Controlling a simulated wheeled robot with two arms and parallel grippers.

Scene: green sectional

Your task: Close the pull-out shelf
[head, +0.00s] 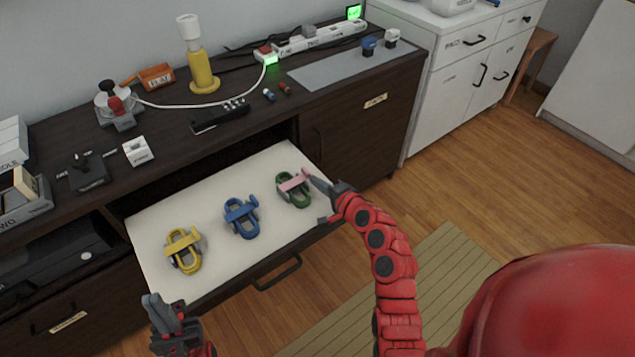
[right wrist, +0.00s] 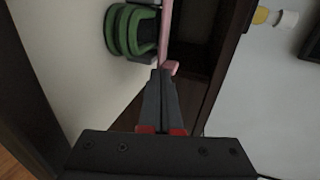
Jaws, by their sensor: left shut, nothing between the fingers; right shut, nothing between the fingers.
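The pull-out shelf (head: 215,198) is a white board extended out of the dark wooden cabinet, with a dark bar handle (head: 277,273) on its front. A yellow clamp-like object (head: 184,252), a blue one (head: 241,217) and a green one with a pink bar (head: 293,188) stand on it. My right gripper (head: 318,186) is shut and empty at the shelf's right edge, close to the green object (right wrist: 130,30). In the right wrist view its fingertips are by the pink bar (right wrist: 168,40); contact is unclear. My left gripper (head: 160,308) is shut and empty in front of the shelf's left front corner.
The cabinet top (head: 235,128) holds a yellow bottle (head: 203,72), a power strip (head: 318,40), a black remote-like object (head: 220,117) and other small items. A white cabinet (head: 470,60) stands to the right. Wooden floor and a striped mat (head: 400,295) lie in front.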

